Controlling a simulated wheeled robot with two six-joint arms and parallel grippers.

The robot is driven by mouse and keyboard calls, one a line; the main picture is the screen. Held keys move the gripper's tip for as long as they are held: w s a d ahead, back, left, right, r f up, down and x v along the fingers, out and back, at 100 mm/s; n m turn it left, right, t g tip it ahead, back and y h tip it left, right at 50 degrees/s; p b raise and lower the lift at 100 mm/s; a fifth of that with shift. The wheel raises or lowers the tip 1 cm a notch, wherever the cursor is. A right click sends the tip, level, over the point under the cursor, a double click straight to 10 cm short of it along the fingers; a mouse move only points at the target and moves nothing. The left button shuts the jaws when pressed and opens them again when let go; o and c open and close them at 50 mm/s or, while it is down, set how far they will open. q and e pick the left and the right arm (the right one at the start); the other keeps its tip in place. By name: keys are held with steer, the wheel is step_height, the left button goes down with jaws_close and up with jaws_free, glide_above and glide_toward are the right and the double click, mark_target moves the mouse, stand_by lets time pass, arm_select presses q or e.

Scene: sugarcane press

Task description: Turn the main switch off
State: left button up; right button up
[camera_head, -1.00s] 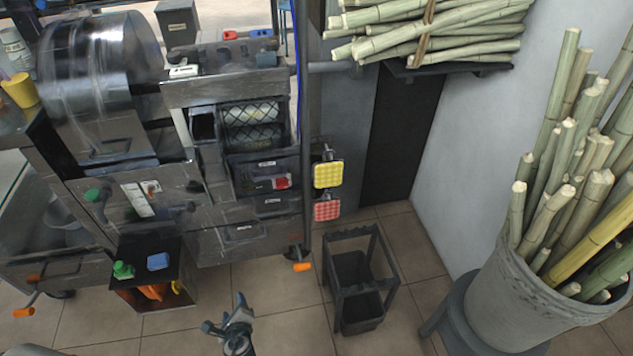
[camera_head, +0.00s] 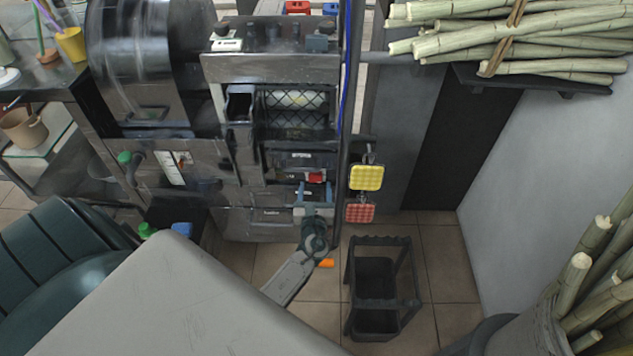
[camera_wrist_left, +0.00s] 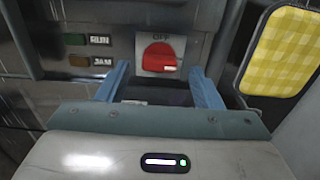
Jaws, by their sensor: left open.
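The main switch is a red rotary knob (camera_wrist_left: 160,56) on a pale plate marked OFF above it; a small white mark sits at the knob's lower right. In the head view the red switch (camera_head: 316,177) shows small on the press front. My left gripper (camera_head: 316,192) is in front of the press, just below the switch. In the left wrist view its two blue fingers (camera_wrist_left: 160,76) are spread wide and empty, one to each side below the knob. I cannot tell whether they touch the panel. My right gripper is out of view.
Green (camera_wrist_left: 75,39) and brown (camera_wrist_left: 79,61) indicators sit left of the switch. A yellow checked pad (camera_head: 367,177) and a red one (camera_head: 360,212) hang right of it. A dark open-framed bin (camera_head: 378,330) stands on the floor; cane stalks (camera_head: 590,270) fill a bucket at right.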

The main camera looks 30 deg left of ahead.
mark_target(315, 178)
arm_select(q)
steer(key=shift+x, duration=1.25)
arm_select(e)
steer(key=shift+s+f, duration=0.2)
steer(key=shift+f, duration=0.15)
arm_select(q)
steer(key=c, duration=1)
